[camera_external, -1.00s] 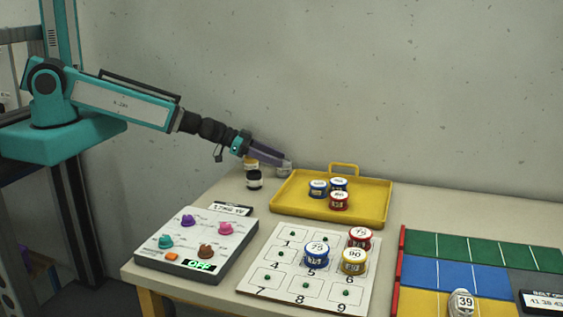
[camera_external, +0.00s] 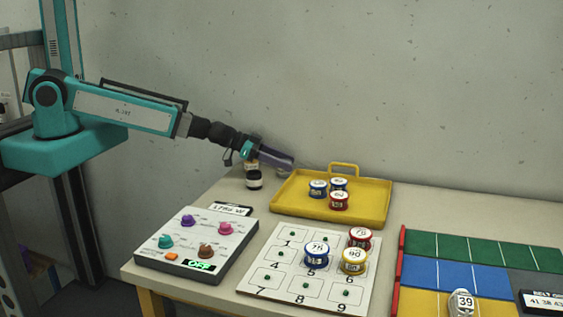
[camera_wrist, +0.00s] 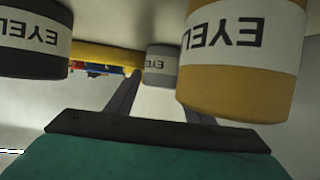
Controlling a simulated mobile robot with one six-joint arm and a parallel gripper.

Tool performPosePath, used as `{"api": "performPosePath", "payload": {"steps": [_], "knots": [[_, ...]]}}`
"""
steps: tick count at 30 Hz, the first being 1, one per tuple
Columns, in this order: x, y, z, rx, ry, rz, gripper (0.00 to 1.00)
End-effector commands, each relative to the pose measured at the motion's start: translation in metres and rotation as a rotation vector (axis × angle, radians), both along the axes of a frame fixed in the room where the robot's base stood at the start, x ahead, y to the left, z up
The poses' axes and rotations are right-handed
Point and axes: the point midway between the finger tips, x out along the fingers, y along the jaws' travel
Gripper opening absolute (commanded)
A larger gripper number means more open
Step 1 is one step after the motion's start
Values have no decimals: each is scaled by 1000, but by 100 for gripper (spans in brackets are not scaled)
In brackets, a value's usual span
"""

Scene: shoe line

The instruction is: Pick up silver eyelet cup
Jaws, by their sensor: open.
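The silver eyelet cup (camera_wrist: 161,68) is a small grey cylinder with a white label, which looks upside down in the wrist view. It appears ahead, between the tips of my open fingers, close to the right one; I cannot tell whether they touch it. In the external view my gripper (camera_external: 280,163) reaches down and right behind the yellow tray's left corner and mostly hides the cup. A black eyelet cup (camera_wrist: 35,40) is at the left of the wrist view. A gold eyelet cup (camera_wrist: 238,60) is large at the right, partly covering my view of the right finger.
The wall is close behind. A control panel (camera_external: 190,245) and a numbered board (camera_external: 265,290) with several cups lie in front. A coloured belt board (camera_external: 430,275) is at the right.

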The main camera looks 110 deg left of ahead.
Motion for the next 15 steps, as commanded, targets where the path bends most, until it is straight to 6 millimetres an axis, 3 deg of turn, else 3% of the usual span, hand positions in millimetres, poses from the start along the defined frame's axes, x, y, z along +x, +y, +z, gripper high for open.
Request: {"api": "performPosePath", "payload": {"steps": [9, 15], "knots": [[0, 0, 0, 0, 0, 0, 46], [0, 0, 0, 0, 0, 0, 12]]}}
